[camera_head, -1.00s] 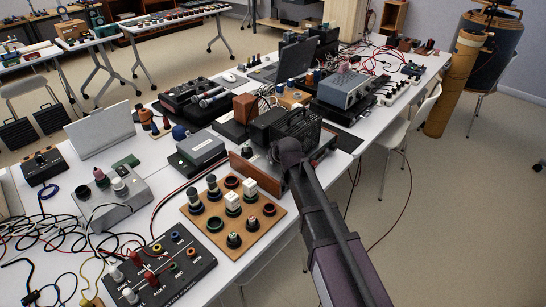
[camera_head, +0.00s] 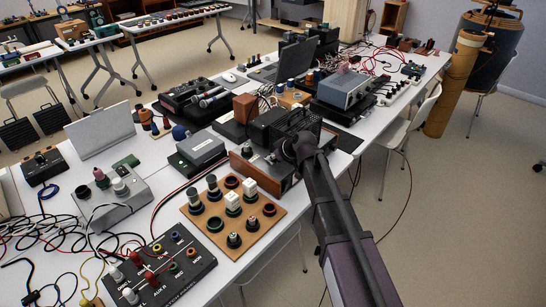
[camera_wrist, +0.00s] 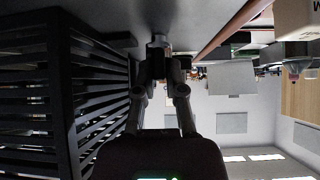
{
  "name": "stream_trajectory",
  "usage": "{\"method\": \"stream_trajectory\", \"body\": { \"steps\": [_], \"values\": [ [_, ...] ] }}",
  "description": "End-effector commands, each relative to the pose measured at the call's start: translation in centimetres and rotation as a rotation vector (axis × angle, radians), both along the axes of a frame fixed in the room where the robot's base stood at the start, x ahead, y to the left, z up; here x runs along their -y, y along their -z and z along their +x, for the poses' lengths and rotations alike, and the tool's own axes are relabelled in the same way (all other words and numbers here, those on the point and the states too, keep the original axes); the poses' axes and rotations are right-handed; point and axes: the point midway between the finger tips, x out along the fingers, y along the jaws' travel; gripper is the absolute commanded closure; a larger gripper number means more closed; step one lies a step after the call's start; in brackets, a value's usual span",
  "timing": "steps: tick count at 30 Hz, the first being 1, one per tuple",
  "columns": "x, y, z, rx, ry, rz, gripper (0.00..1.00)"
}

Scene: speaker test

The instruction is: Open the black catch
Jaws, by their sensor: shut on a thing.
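In the head view a low brown-sided device (camera_head: 262,172) with a grey top stands on the white table, next to a black grille box (camera_head: 297,121). My gripper (camera_wrist: 159,66) is low at this device's right end; in the head view my wrist (camera_head: 306,143) hides its fingers. In the wrist view the fingers are close together, shut on a small pale metallic knob-like part (camera_wrist: 158,42) at the grey surface. The black slatted grille (camera_wrist: 88,95) stands close to their left. I cannot make out a black catch for sure; the knob-like part may belong to it.
A wooden board with knobs (camera_head: 222,217) and a black panel with coloured knobs (camera_head: 160,262) lie in front and left. A grey box (camera_head: 203,148) stands left of the device. A blue-grey instrument (camera_head: 357,88) and cables lie behind. The floor at right is open.

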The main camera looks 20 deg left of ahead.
Motion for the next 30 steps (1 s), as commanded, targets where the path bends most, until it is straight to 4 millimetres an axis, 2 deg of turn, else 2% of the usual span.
{"method": "stream_trajectory", "body": {
  "steps": [10, 11, 12, 14, 30],
  "values": [
    [0.03, 0.09, -0.14, -0.003, -0.004, -0.003, 1.00],
    [0.03, 0.09, -0.14, -0.003, -0.004, -0.003, 0.80],
    [0.03, 0.09, -0.14, -0.003, -0.004, -0.003, 0.68],
    [0.03, 0.08, -0.11, -0.003, -0.004, -0.003, 0.51],
    [0.03, 0.03, -0.03, -0.001, -0.001, -0.001, 0.51]
  ]
}}
